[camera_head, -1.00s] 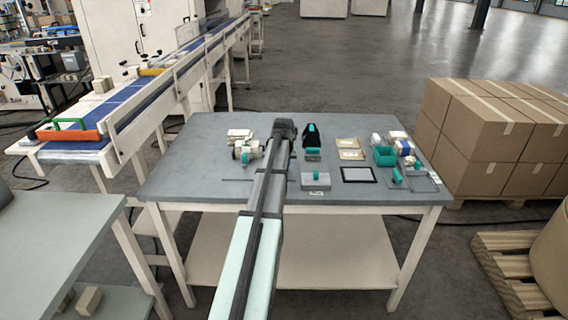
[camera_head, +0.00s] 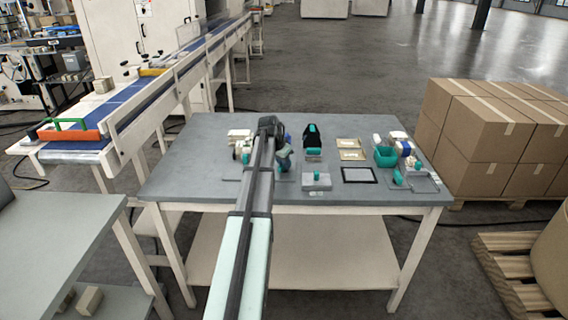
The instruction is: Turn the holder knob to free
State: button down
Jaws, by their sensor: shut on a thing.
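A cream holder (camera_head: 236,140) with a small teal part (camera_head: 245,157) stands at the back left of the grey table, partly covered by my arm. My gripper (camera_head: 268,126) is over the right side of this holder. The dark end of my arm hides the fingers and what they close on, likely the holder's knob. I cannot see the knob itself or which way it is turned.
A dark grey and teal tool (camera_head: 283,158) stands just right of my arm. A black and teal item (camera_head: 313,139), a teal box (camera_head: 384,157) and a black-framed panel (camera_head: 359,175) lie further right on the table (camera_head: 200,190). The front left corner is clear.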

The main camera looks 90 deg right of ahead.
jog(key=m+y, duration=0.1)
jog(key=m, duration=0.1)
jog(key=m+g, duration=0.1)
jog(key=m, duration=0.2)
jog(key=shift+w+d+f+m+y, duration=0.1)
jog(key=shift+w+f+m+y, duration=0.05)
jog(key=shift+m+y, duration=0.2)
jog(key=shift+m+g+y, duration=0.3)
jog(key=shift+m+y, duration=0.45)
jog(key=shift+m, duration=1.1)
jog(key=c, duration=1)
grip_release()
jog(key=shift+c, duration=0.2)
jog(key=shift+d, duration=0.1)
jog(key=v, duration=1.3)
jog(key=shift+w+r, duration=0.15)
jog(key=shift+r, duration=0.25)
